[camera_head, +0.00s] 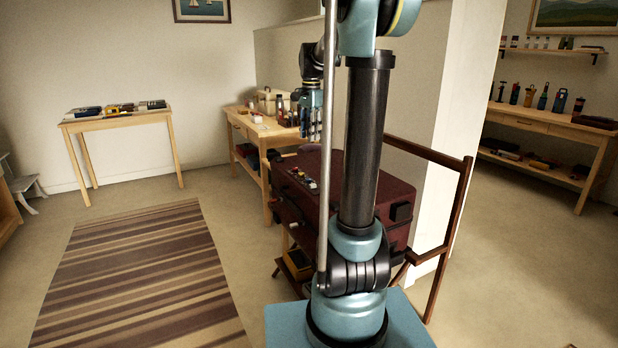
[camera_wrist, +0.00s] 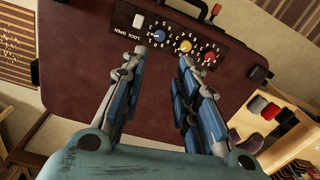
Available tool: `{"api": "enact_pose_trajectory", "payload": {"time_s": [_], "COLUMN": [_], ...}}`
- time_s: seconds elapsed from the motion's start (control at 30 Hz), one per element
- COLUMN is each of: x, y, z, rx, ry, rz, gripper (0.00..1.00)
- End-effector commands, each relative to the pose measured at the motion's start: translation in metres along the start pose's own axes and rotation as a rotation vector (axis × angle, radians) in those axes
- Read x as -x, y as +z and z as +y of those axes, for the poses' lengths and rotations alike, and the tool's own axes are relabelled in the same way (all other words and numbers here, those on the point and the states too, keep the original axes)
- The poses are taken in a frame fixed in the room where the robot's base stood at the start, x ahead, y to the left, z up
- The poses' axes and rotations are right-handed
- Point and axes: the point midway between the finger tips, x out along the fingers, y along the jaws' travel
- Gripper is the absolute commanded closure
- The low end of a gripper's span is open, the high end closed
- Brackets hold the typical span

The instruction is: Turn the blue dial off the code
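The dark red suitcase (camera_head: 285,205) rests on a wooden stand in the middle of the head view and fills the upper part of the wrist view (camera_wrist: 85,60). Its black lock panel carries a blue dial (camera_wrist: 158,36), a yellow dial (camera_wrist: 185,46) and a red dial (camera_wrist: 209,58), each with white digits around it. A white slider (camera_wrist: 137,20) sits beside the words LOCK OPEN. My gripper (camera_wrist: 160,58) is open and empty, its fingers pointing at the panel around the blue and yellow dials. It also shows above the suitcase in the head view (camera_head: 312,136). The blue dial's exact setting is too small to read.
A black handle (camera_wrist: 190,8) lies beyond the panel. The stand's wooden frame (camera_head: 455,225) rises right of the suitcase, near a white wall (camera_head: 400,120). A workbench (camera_head: 262,130) with small items stands behind. The striped rug (camera_head: 140,275) and floor at left are clear.

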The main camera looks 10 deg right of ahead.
Motion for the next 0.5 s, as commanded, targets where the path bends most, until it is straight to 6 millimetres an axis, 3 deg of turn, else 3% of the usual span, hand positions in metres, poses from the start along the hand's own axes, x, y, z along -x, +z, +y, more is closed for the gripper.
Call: {"api": "enact_pose_trajectory", "payload": {"time_s": [0.17,0.5], "x": [-0.017,-0.073], "y": [0.000,0.000], "z": [-0.001,-0.001], "rx": [-0.002,0.000], "ry": [0.000,0.000], "rz": [0.000,0.000], "gripper": [0.71,0.71]}}
